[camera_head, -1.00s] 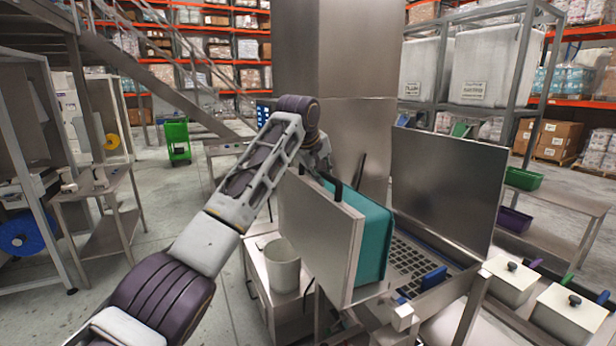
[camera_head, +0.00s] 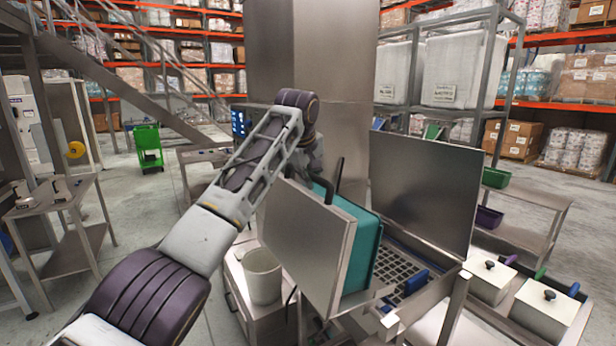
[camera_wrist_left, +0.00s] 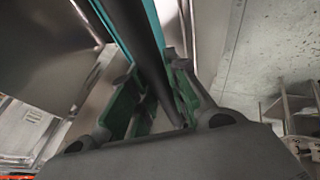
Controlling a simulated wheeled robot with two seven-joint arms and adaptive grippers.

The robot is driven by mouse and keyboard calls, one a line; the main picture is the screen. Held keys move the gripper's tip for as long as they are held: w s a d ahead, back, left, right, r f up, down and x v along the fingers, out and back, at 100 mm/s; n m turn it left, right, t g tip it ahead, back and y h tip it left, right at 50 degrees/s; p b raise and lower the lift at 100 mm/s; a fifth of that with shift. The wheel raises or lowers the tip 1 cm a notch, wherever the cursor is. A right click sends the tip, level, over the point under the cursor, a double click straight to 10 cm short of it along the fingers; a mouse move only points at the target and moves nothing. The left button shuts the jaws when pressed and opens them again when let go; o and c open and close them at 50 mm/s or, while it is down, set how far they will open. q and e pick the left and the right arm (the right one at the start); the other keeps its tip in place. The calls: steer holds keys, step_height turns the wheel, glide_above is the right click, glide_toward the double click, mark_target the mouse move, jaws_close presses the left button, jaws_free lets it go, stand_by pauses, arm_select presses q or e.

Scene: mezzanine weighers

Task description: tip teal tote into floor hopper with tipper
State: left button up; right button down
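The teal tote (camera_head: 362,245) sits tilted in the tipper, behind a steel plate (camera_head: 308,245) that hides much of it. A teal edge also shows in the left wrist view (camera_wrist_left: 112,28). The floor hopper has a dark grate (camera_head: 392,266) and an upright steel back panel (camera_head: 428,190), right of the tote. My left gripper (camera_head: 322,178) is at the plate's upper edge, mostly hidden by my arm. In the left wrist view its green-padded fingers (camera_wrist_left: 155,95) close around a dark bar (camera_wrist_left: 143,40), apparently the tipper's handle. My right gripper is out of view.
A white cup-like container (camera_head: 262,275) stands on a cabinet left of the tipper. Lidded white bins (camera_head: 545,308) stand at the right front. A steel column (camera_head: 312,90) rises behind. A bench (camera_head: 60,220) and green cart (camera_head: 148,147) stand left, with open floor between.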

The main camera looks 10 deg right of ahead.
arm_select(q)
steer(key=o, duration=0.5)
steer(key=shift+d+f, duration=0.1)
steer(key=shift+d, duration=0.35)
steer(key=shift+c, duration=0.2)
steer(key=shift+a, duration=0.25)
steer(key=v, duration=1.2)
steer(key=shift+d, duration=0.2)
